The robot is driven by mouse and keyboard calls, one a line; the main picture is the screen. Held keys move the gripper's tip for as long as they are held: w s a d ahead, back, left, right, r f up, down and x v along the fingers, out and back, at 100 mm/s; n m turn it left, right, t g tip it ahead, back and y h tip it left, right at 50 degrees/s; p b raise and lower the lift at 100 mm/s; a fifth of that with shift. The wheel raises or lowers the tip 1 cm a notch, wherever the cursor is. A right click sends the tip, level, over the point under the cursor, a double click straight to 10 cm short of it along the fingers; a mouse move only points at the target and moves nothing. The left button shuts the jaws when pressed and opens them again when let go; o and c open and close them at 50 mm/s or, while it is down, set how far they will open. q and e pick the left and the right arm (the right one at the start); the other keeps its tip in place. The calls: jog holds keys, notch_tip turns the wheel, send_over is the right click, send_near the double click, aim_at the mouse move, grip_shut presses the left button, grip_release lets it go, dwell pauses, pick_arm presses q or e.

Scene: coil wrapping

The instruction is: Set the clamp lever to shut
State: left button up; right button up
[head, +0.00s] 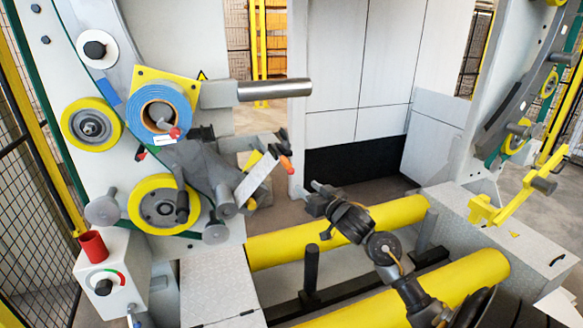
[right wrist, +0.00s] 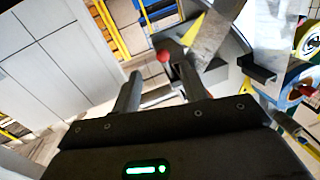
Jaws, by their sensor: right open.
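A lever with an orange-red grip (head: 286,164) sticks out at the right end of the clamp parts on the left machine face, below the steel bar. I take it to be the clamp lever. In the right wrist view a red, round grip end (right wrist: 163,56) shows ahead, between the finger lines. My right gripper (head: 315,193) is to the right of and a little below the lever in the head view, open and empty, with a visible gap. Its two fingers also show in the right wrist view (right wrist: 160,88). My left gripper is not in view.
A blue tape roll (head: 160,105) with a small red knob (head: 175,132) sits on a yellow plate. A steel bar (head: 275,89) juts out above the lever. Yellow rollers (head: 340,233) lie below my right arm. A red cup (head: 93,246) stands on a control box at left.

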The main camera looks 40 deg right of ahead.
aim_at(293, 172)
jog(key=w, duration=0.3)
jog(key=w+d+r+p, duration=0.1)
jog(key=w, duration=0.2)
jog(key=w+p, duration=0.1)
jog(key=w, duration=0.2)
jog(key=shift+w+d+r, duration=0.15)
jog(key=shift+w+d, duration=0.1)
jog(key=shift+w, duration=0.55)
jog(key=shift+c, duration=0.4)
